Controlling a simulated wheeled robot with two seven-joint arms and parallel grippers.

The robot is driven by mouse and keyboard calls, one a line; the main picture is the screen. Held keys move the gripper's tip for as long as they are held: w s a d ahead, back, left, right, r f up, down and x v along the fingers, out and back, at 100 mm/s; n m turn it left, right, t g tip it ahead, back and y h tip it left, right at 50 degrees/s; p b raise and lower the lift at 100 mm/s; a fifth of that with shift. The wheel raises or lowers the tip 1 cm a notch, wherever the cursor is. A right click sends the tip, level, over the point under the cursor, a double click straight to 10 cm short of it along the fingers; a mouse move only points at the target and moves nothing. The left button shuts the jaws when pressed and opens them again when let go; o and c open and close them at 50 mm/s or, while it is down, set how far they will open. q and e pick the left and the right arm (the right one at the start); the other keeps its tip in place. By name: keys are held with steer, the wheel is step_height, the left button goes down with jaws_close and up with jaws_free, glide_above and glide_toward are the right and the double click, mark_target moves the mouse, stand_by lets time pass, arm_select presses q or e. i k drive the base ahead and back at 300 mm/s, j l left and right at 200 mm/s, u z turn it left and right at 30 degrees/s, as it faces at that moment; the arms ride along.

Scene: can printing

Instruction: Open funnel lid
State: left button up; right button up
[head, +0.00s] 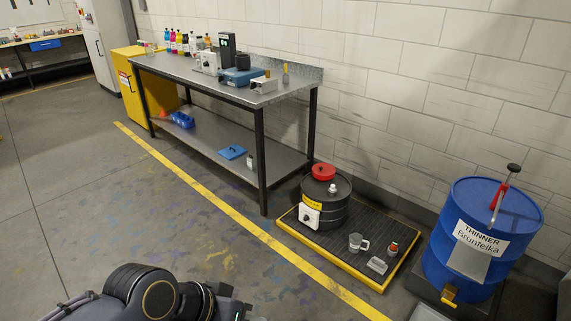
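A red funnel with a round red lid (323,171) sits on top of a black drum (322,206) at the right of centre in the head view. The lid looks closed, lying flat over the funnel. The drum has a yellow label and a white box on its front, and a small white cap on its top beside the funnel. A dark link of my own arm shows at the bottom left, well away from the drum. Neither of my grippers can be made out in view.
The drum stands on a black spill pallet (341,238) with yellow edges, along with a measuring cup (357,242) and small items. A blue thinner barrel (476,240) with a hand pump stands right. A metal workbench (215,75) stands behind left. The floor in front is clear.

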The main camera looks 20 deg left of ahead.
mark_target(324, 168)
steer(key=i+j+u, duration=0.45)
steer(key=i, duration=0.2)
steer(key=i+u, duration=0.5)
steer(key=i, duration=0.9)
steer(key=i+l+u, duration=0.1)
steer(key=i, duration=0.6)
steer(key=i+l, duration=0.1)
steer(key=i, duration=0.6)
